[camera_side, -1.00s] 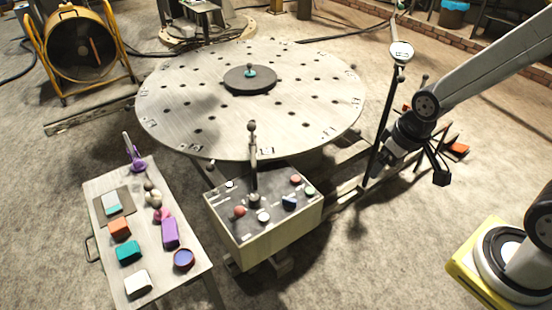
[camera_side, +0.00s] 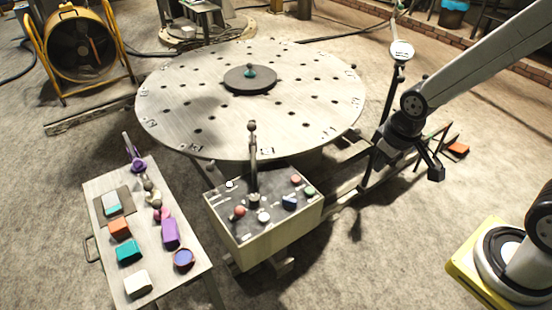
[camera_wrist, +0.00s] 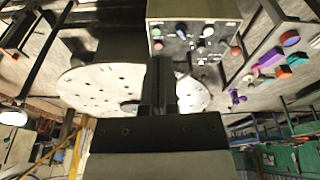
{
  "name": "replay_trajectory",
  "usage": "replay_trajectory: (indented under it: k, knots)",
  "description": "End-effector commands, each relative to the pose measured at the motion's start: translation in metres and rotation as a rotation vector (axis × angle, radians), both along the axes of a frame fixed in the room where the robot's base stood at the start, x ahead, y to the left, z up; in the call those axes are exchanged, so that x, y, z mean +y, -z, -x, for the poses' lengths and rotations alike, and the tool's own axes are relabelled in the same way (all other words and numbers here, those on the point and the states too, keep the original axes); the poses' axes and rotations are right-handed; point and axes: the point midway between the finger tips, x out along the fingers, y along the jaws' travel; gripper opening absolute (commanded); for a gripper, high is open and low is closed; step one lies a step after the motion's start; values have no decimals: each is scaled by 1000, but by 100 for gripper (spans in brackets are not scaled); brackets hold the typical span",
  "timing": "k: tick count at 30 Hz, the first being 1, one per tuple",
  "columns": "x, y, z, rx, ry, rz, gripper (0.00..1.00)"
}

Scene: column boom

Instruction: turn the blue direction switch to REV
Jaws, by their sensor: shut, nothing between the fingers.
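The blue direction switch (camera_side: 289,202) sits on the right part of the dark top of the control box (camera_side: 262,240). It also shows in the wrist view as a blue knob (camera_wrist: 181,31) near the top; its setting and the REV mark are too small to read. My gripper (camera_side: 375,163) is right of and beyond the box in the side view, clear of the switch. In the wrist view my gripper (camera_wrist: 160,70) is shut and empty, its dark fingers pointing toward the box's edge.
Red and green buttons (camera_side: 309,191), a white knob (camera_side: 264,217), a red knob (camera_side: 239,211) and an upright lever (camera_side: 253,155) surround the switch. The large round table (camera_side: 170,95) stands behind the box. A side table (camera_side: 190,285) with several coloured items stands left.

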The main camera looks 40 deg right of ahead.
Motion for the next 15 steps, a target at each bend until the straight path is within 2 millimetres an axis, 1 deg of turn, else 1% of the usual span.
replay_trajectory:
  k: [8, 15]
  knots:
    - [17, 17, -25, 81, -244, 90, 0]
    - [34, 37, -50, 154, -486, 189, 0]
